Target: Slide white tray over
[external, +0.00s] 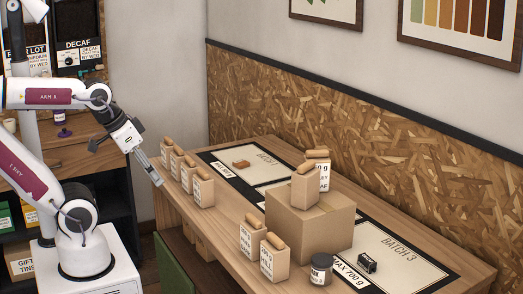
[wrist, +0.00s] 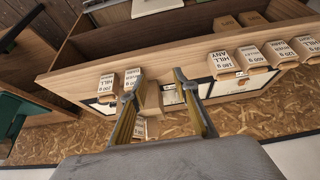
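White batch areas with black borders lie on the wooden table: the BATCH 1 area (external: 262,160) at the far end and the BATCH 3 area (external: 395,255) at the near right. My gripper (external: 157,182) is in the air by the table's left edge, near the row of bags. In the wrist view my gripper (wrist: 156,80) has its two fingers apart with nothing held between them. The fingers hide part of the table and the cardboard box behind them.
Several bags (external: 186,178) line the left edge; two more (external: 262,248) stand in front of the box. A dark jar (external: 321,270) and a small black block (external: 367,262) sit nearby. A small brown item (external: 241,163) lies on BATCH 1.

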